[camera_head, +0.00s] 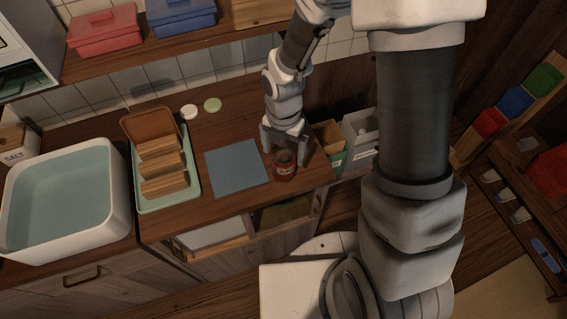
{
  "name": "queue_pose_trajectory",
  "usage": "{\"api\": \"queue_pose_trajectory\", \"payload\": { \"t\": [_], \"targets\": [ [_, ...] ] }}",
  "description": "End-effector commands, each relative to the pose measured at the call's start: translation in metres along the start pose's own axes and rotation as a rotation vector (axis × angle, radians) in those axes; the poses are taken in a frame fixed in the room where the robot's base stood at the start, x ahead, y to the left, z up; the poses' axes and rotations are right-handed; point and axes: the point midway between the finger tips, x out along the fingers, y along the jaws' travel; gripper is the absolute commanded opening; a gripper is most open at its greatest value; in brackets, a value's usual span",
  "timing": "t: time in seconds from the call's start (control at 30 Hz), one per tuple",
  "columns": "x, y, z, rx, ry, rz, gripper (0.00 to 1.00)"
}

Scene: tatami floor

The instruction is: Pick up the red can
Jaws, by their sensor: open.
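The red can (284,170) stands upright on the wooden counter, near its front edge and just right of a blue-grey mat. Its dark top shows. My gripper (285,151) points down at the can from behind and above, with one finger to the left of the can and one to the right. The jaws are open. I cannot tell whether either finger touches the can.
The blue-grey mat (237,167) lies flat left of the can. A green tray (195,197) with wooden blocks and a white basin (118,213) are farther left. Green and grey bins (352,128) stand close on the right. A shelf (150,52) runs above the counter.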

Motion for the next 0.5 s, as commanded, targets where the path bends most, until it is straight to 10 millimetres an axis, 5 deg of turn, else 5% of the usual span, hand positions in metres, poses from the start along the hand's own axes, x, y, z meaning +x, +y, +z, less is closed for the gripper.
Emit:
{"api": "queue_pose_trajectory", "payload": {
  "t": [0.5],
  "targets": [
    [0.049,0.001,0.002,0.000,0.002,-0.003,1.00]
  ]
}}
